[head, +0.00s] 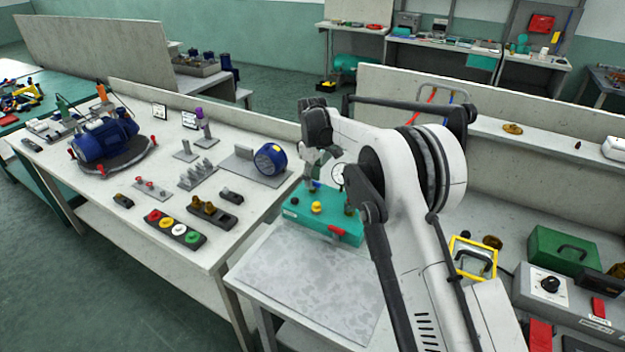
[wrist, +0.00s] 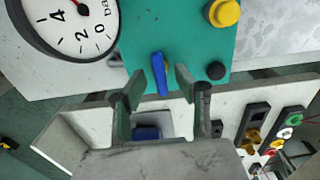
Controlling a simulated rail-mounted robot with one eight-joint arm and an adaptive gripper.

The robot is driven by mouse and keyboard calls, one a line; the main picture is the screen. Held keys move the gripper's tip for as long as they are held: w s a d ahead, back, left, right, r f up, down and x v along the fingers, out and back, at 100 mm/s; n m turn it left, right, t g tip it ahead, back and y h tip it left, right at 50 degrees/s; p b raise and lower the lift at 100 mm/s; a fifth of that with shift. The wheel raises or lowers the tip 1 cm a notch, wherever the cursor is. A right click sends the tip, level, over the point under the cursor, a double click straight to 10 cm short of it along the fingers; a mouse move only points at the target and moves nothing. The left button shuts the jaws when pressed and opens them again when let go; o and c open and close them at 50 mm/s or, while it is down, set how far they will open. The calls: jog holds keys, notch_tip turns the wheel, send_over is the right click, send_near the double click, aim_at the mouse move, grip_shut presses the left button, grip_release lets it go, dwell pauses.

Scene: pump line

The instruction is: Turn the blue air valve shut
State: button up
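The blue air valve is a narrow blue lever (wrist: 159,74) on a teal panel (wrist: 196,50) in the wrist view. It lies roughly lengthwise in that picture, slightly tilted. In the head view only a bit of blue (head: 314,186) shows at the teal box (head: 293,214), below my gripper (head: 311,172). My gripper also shows in the wrist view (wrist: 157,84), with its two fingers apart, one on each side of the lever. Gaps show between the lever and both fingers. I cannot tell how deep the fingertips reach beside it.
A pressure gauge (wrist: 66,22) stands close by the lever. A yellow knob (wrist: 224,13) and a black knob (wrist: 216,71) are on the same panel. A red handle (head: 338,230) is at the box's front. The grey plate (head: 305,275) before the box is clear.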

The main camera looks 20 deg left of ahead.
jog(key=shift+f, duration=0.25)
grip_shut()
